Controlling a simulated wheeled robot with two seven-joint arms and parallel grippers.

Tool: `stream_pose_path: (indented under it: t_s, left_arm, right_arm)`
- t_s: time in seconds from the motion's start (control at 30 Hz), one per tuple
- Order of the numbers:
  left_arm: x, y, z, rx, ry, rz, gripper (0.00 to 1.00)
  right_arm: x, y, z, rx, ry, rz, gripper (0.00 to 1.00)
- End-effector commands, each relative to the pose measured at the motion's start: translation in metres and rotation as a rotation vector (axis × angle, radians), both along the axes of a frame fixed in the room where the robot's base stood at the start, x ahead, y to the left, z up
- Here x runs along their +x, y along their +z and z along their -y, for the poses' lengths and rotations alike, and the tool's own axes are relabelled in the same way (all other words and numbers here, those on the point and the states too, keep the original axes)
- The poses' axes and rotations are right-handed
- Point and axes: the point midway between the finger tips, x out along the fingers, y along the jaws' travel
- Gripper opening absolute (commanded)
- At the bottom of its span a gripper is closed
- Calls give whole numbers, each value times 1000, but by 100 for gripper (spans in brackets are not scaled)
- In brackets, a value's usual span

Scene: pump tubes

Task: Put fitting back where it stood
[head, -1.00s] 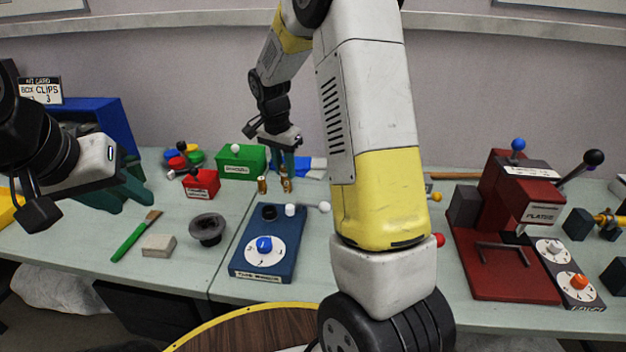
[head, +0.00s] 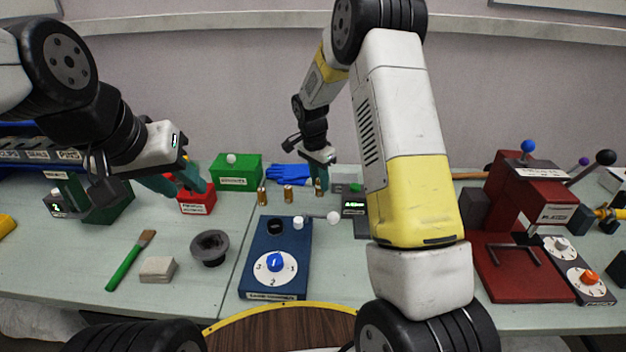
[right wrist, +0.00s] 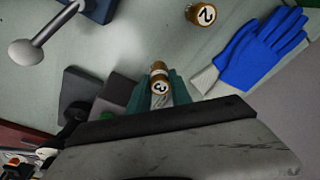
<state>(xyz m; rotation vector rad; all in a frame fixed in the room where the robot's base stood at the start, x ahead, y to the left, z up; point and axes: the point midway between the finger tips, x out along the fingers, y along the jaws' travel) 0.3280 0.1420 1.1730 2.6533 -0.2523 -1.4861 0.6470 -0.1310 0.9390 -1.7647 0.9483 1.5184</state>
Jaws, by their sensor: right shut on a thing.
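Three small brass fittings show in a row in the head view: one at the left (head: 262,196), a middle fitting (head: 288,194), and a third at the right (head: 319,188). My right gripper (head: 318,181) is shut on the third fitting. In the right wrist view this fitting (right wrist: 160,83) is marked 3 and sits between the teal fingers. The fitting marked 2 (right wrist: 203,14) stands apart from it. I cannot tell whether the held fitting touches the table. My left gripper (head: 178,182) has its fingers apart, near the red box (head: 197,199).
A blue unit with a dial (head: 275,262) and white-knobbed lever stands in front of the fittings. A green box (head: 235,172) and blue gloves (head: 288,174) are behind. A dark device with a green display (head: 354,204) is right of the held fitting. A red press (head: 530,225) stands further right.

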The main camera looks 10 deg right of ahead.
Motion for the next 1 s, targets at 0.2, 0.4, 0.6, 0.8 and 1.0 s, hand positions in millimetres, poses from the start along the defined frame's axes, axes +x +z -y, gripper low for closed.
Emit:
stream_pose_path:
  t_s: [0.2,0.4,0.6,0.8,1.0]
  left_arm:
    - [0,0,0,0,0,0,36]
    - [0,0,0,0,0,0,36]
    - [0,0,0,0,0,0,36]
    - [0,0,0,0,0,0,36]
    - [0,0,0,0,0,0,36]
  right_arm:
    - [-1,-30,1,0,1,-2,0]
    - [0,-31,0,0,0,0,0]
    - [0,-35,0,0,1,0,28]
    - [0,-34,0,0,1,0,46]
    - [0,-34,0,0,1,0,46]
